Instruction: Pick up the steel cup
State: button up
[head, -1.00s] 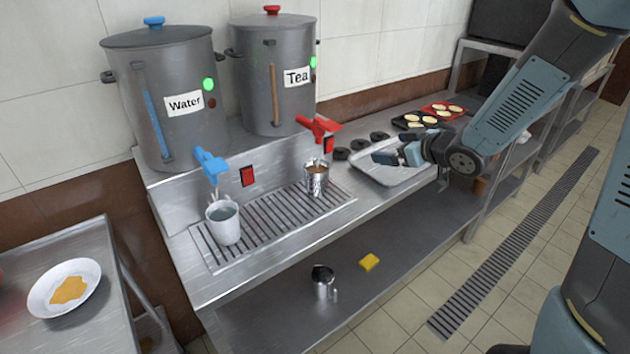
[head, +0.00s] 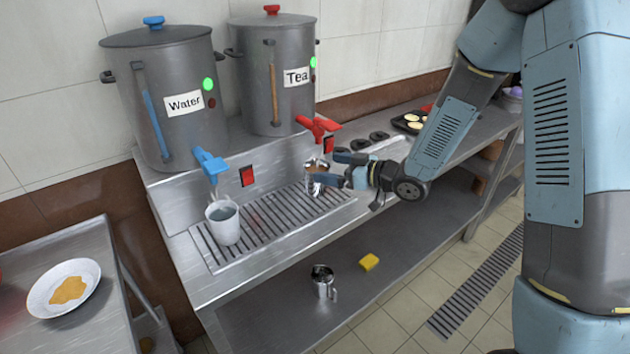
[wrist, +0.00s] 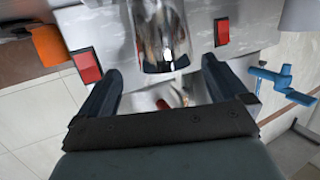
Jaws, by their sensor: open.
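The steel cup (head: 315,178) stands on the drip grate under the red tea tap, with brown liquid in it. In the wrist view the shiny cup (wrist: 160,35) shows ahead of and between the two open fingers. My gripper (head: 340,171) is open and close to the cup's right side; in the wrist view its fingers (wrist: 162,88) have nothing clamped between them. A finger overlaps the cup's right edge in the head view, so contact cannot be told.
A white cup (head: 224,226) stands on the grate (head: 262,222) under the blue tap (head: 210,163). The tea tap (head: 318,125) hangs just above the steel cup. A tray (head: 395,148) lies behind my gripper.

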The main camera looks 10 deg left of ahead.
aim_at(307, 166)
jog(key=shift+s+x, duration=0.15)
jog(key=shift+x, duration=1.5)
jog(key=shift+s+x, duration=0.1)
jog(key=shift+x, duration=1.6)
jog(key=c, duration=1.2)
